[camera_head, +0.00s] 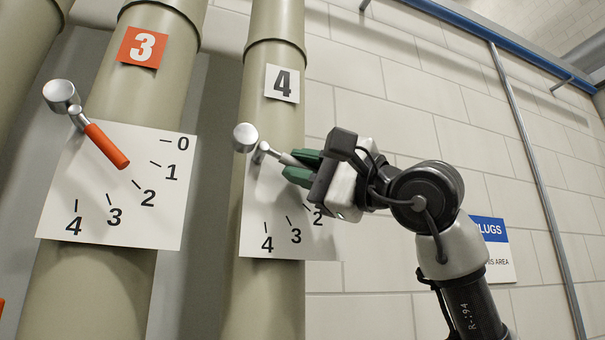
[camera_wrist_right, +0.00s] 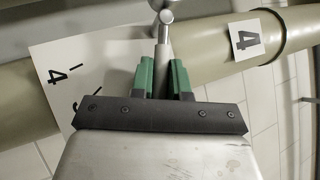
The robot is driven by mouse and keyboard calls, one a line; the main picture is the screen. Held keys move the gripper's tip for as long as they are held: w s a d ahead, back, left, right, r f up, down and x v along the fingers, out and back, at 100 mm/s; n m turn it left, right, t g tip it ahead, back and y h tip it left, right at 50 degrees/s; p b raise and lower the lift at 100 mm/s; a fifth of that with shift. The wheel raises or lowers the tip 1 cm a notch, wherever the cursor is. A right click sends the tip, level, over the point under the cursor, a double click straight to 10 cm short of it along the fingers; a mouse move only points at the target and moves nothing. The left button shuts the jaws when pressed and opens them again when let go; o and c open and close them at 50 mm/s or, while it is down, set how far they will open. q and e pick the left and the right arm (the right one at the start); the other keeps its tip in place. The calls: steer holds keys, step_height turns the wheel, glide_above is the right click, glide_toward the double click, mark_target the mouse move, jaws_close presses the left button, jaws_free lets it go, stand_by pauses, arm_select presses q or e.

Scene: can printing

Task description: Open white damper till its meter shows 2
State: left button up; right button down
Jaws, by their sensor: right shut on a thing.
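The white damper's lever (camera_head: 285,157) is on the pipe labelled 4, with a metal ball weight (camera_head: 245,137) at its upper left end. My right gripper (camera_head: 300,168) comes from the right with its green fingers shut on the lever's handle. The right wrist view shows the handle (camera_wrist_right: 162,58) between the green fingers (camera_wrist_right: 164,80). The white meter plate (camera_head: 262,215) behind it shows marks 2, 3 and 4. Its upper marks are hidden by my gripper. The lever points right and slightly down, above the visible 2 mark. My left gripper is not in view.
A second damper with an orange handle (camera_head: 106,146) is on the pipe labelled 3, left, pointing near its 2 mark. A blue and white sign (camera_head: 497,250) and a thin grey conduit (camera_head: 537,180) are on the block wall behind my right arm.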

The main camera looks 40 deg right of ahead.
steer(key=shift+a+f, duration=0.1)
steer(key=shift+f, duration=0.05)
steer(key=c, duration=1.1)
jaws_free()
steer(key=shift+s, duration=0.1)
steer(key=shift+s+d+f, duration=0.15)
steer(key=shift+s+d, duration=0.15)
steer(key=b+v, duration=0.4)
steer(key=v, duration=0.6)
